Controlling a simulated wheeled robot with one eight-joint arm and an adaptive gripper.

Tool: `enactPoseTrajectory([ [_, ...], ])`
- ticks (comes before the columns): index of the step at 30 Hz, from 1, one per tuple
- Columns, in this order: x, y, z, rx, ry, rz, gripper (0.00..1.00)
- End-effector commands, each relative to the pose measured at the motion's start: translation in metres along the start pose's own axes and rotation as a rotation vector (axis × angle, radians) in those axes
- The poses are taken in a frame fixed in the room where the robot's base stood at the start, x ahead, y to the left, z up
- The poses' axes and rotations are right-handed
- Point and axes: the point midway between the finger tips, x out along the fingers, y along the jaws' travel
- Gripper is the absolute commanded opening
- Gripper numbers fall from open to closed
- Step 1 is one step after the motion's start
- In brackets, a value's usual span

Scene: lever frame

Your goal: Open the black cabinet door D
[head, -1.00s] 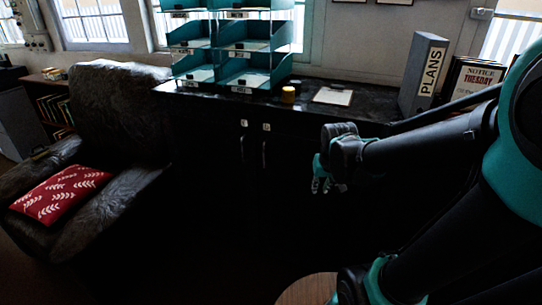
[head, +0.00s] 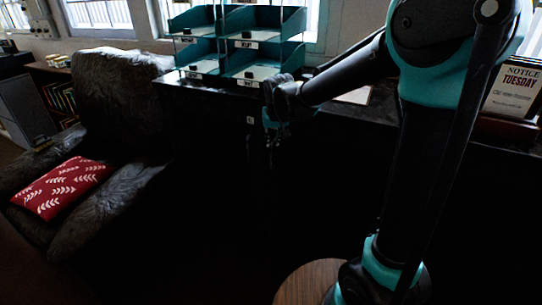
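The black cabinet (head: 200,125) stands under a dark countertop, with its front in deep shadow. A small white label (head: 250,121) shows near the top of the front; its letter is too small to read. Which door is D I cannot tell. A faint vertical handle seems to hang below the label, hard to make out. My gripper (head: 270,137) is in front of the upper cabinet front, just right of the label, fingers pointing down. It hides the second label and handle. The fingers are small and dark, so their opening and any contact cannot be told.
A teal letter tray rack (head: 265,62) stands on the countertop above my gripper. A dark armchair (head: 110,85) with a red cushion (head: 62,187) is at the left. A notice sign (head: 512,92) stands at the right. A round wooden top (head: 305,282) is at the bottom.

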Motion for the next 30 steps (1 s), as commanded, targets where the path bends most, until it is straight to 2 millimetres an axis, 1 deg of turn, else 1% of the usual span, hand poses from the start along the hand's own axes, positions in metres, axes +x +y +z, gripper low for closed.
enactPoseTrajectory([
  [1,0.01,0.0,-0.001,0.001,0.0,0.0,0.19],
  [3,0.022,0.0,0.0,0.001,0.0,0.0,0.19],
  [12,0.072,0.0,0.0,0.001,0.0,0.0,0.19],
  [15,0.085,0.0,0.0,0.001,0.0,0.0,0.19],
  [21,0.101,0.0,0.0,0.001,0.0,0.0,0.19],
  [30,0.105,0.0,0.0,0.001,0.0,0.0,0.19],
])
